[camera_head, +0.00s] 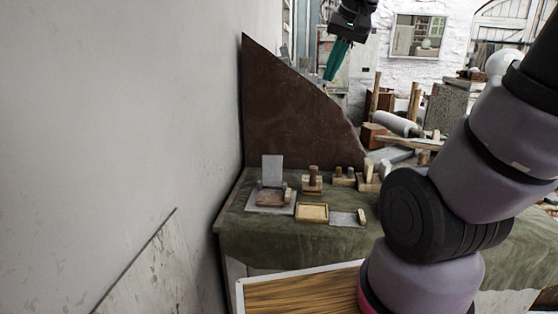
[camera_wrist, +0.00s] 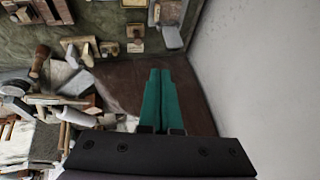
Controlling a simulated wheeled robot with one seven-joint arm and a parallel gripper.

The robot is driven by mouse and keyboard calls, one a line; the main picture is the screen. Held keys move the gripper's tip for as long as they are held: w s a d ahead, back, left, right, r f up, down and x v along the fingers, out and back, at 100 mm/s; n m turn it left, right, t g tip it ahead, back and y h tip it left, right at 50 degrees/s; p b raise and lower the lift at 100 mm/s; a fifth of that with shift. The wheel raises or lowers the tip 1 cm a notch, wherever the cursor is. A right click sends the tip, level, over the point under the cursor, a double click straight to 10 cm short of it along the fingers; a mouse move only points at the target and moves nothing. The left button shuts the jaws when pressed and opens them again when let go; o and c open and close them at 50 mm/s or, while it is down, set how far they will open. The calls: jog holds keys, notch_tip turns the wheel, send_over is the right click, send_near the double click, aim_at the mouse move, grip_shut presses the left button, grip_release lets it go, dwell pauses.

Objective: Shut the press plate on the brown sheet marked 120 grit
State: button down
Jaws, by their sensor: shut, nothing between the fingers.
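The press (camera_head: 284,209) stands at the left of the green-covered table. Its grey press plate (camera_head: 272,169) is open, standing upright at the back of the base. A brown sheet (camera_head: 270,199) lies on the base; its marking is too small to read. In the wrist view the grey plate (camera_wrist: 173,38) shows at the top right, with part of the press cut off by the frame edge. My gripper (camera_head: 330,77) is high above and behind the table, away from the press. Its green fingers (camera_wrist: 160,72) are closed together and empty.
Wooden-handled blocks (camera_head: 312,181) stand right of the press. A shallow yellow-framed tray (camera_head: 312,213) and a grey sheet (camera_head: 345,219) lie in front. A dark brown panel (camera_head: 290,115) rises behind the table, and a white wall (camera_head: 130,110) is close on the left.

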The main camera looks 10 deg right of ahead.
jog(key=w+a+f+g, duration=0.1)
jog(key=w+f, duration=0.4)
jog(key=w, duration=0.4)
jog(key=w+a+f+g+h, duration=0.15)
jog(key=w+f, duration=0.25)
jog(key=w, duration=0.5)
jog(key=w+a+f+g, duration=0.1)
jog(key=w+f+g, duration=0.1)
jog(key=w+f, duration=0.5)
jog(key=w+a+f+n, duration=0.1)
jog(key=w+f, duration=0.5)
jog(key=w, duration=0.1)
jog(key=s+a+f, duration=0.1)
jog(key=s+f, duration=0.2)
jog(key=f, duration=0.5)
jog(key=shift+a+f, duration=0.15)
jog(key=shift+f, duration=0.1)
jog(key=shift+s, duration=0.15)
